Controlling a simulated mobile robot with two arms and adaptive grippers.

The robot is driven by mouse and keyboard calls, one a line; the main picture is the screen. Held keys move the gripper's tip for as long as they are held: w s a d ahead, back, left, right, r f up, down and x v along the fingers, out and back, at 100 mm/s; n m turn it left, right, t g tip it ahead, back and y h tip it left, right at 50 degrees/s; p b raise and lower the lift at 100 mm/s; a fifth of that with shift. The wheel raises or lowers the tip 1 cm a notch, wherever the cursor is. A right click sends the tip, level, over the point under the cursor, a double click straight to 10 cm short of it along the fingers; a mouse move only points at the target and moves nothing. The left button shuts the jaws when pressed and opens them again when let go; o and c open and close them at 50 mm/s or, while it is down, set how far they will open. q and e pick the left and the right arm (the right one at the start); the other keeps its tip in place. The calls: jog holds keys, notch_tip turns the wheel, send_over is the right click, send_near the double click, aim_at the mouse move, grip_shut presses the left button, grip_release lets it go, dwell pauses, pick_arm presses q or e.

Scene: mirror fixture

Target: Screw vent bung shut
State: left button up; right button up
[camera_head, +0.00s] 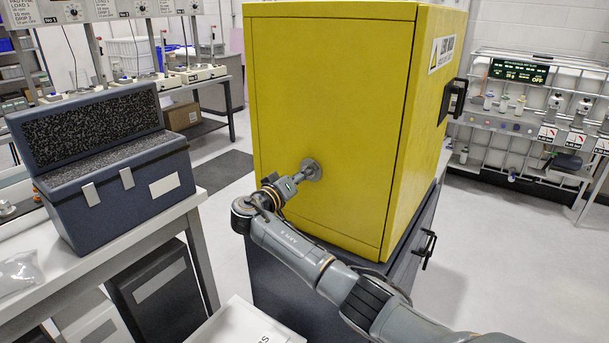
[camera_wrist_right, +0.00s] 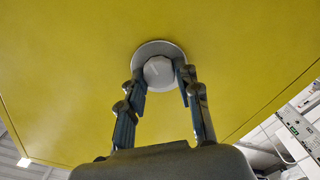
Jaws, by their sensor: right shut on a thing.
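The vent bung (camera_wrist_right: 159,72) is a light grey knob on a round grey flange (camera_wrist_right: 150,49) on the side of a yellow cabinet (camera_head: 330,110). My right gripper (camera_wrist_right: 160,80) is shut on the bung, with one finger on each side of it. In the head view the flange (camera_head: 311,169) shows low on the cabinet's yellow face, and my right gripper (camera_head: 298,178) reaches it from the lower left. The bung itself is mostly hidden there by the gripper. My left gripper is in neither view.
The cabinet stands on a dark base unit (camera_head: 280,290). A dark blue foam-lined case (camera_head: 120,205) sits open on a white bench at left. A white box (camera_head: 240,325) is at the bottom. Shelves with bottles (camera_head: 520,110) stand at the back right. Floor (camera_head: 490,240) right of the cabinet is clear.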

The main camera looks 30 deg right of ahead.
jog(key=n, duration=0.3)
jog(key=shift+p, duration=0.35)
jog(key=shift+f+n+p, duration=0.15)
jog(key=shift+n+p, duration=3.1)
jog(key=shift+n, duration=2.4)
jog(key=shift+f+n+p, duration=0.15)
jog(key=shift+n+p, duration=3.1)
jog(key=shift+n, duration=2.4)
jog(key=o, duration=1.1)
jog(key=shift+o, duration=0.2)
